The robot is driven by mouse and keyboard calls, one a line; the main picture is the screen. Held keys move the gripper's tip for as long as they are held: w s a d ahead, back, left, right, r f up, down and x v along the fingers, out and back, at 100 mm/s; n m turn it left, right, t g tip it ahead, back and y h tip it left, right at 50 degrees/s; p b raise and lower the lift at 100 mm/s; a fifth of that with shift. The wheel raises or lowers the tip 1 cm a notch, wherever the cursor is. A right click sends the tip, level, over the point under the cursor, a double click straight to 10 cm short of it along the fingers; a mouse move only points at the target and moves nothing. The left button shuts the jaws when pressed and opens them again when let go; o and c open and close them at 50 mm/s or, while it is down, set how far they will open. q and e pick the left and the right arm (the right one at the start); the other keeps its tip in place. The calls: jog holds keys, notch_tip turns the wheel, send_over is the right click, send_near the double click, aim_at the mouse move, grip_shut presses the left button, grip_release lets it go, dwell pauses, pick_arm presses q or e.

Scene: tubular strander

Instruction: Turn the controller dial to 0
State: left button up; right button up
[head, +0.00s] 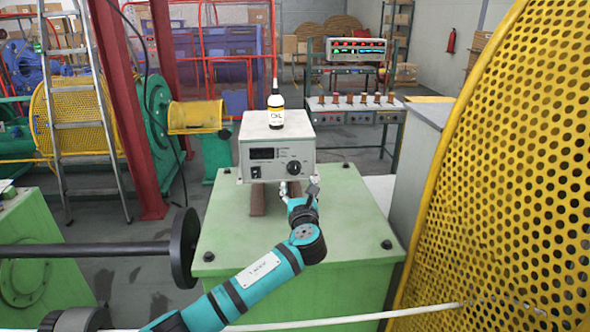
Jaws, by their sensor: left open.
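The controller (276,157) is a light grey box with a small dark display on its front. Its black dial (294,168) is at the right of the front face; its exact setting is too small to read. My left gripper (309,188) is open just below and slightly right of the dial, in front of the box's lower right part. I cannot tell whether it touches the box; the dial itself is not covered. My right gripper is not in view.
An oil bottle (276,111) stands upright on the controller. The box is mounted above a green cabinet (355,220). A yellow perforated guard (500,180) closes off the right side. A black spool flange (184,248) is at the left.

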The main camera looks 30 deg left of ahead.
aim_at(295, 172)
pick_arm(q)
jog(key=p+x, duration=0.1)
jog(key=x, duration=0.7)
jog(key=shift+w+a, duration=0.15)
jog(key=shift+w, duration=0.05)
jog(key=shift+c, duration=0.4)
jog(key=c, duration=1.1)
jog(key=shift+o, duration=0.2)
